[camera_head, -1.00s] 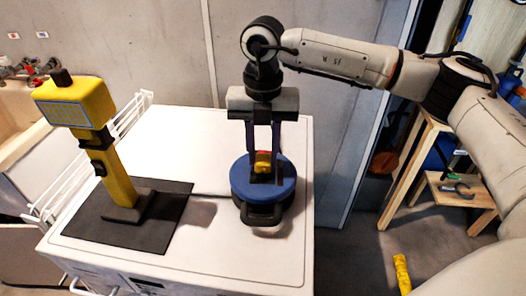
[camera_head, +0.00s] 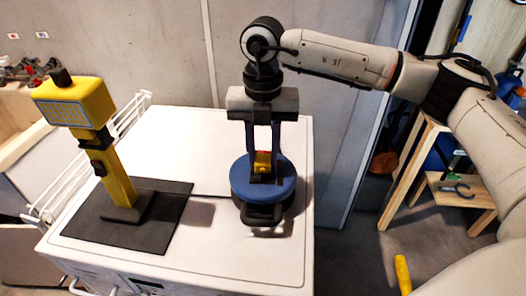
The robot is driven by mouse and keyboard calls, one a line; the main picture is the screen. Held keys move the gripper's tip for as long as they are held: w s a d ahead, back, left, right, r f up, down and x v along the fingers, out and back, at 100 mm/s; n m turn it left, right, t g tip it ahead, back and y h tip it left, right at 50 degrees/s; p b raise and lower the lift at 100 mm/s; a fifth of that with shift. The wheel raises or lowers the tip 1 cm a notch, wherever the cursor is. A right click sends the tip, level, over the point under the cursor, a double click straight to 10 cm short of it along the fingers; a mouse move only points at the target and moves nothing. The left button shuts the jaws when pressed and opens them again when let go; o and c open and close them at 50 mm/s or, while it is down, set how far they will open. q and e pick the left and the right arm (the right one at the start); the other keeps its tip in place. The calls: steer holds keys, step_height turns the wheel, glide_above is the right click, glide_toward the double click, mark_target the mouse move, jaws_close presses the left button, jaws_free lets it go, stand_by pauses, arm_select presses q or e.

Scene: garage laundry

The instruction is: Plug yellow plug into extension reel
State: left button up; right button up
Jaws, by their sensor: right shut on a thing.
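The extension reel (camera_head: 240,183), blue on top with a black base and handle, sits on the white machine top (camera_head: 225,255). My right gripper (camera_head: 263,168) points straight down over the reel. Its two dark fingers are shut on the yellow plug (camera_head: 263,158), which shows a small red patch on top. The plug is at the reel's top face; whether it is seated in a socket is hidden by the fingers. My left gripper is not in view.
A yellow work lamp (camera_head: 118,180) stands on a black mat (camera_head: 165,225) at the left of the top. A white rack (camera_head: 85,165) runs along the left edge. A wooden shelf (camera_head: 465,190) and a yellow object (camera_head: 402,273) are at the right.

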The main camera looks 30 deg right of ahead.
steer(key=shift+f+b, duration=0.4)
steer(key=shift+f, duration=0.15)
steer(key=o, duration=1.1)
steer(key=shift+c, duration=0.2)
steer(key=shift+r, duration=0.1)
step_height(320, 180, up, 10)
steer(key=shift+b, duration=0.35)
steer(key=shift+s, duration=0.1)
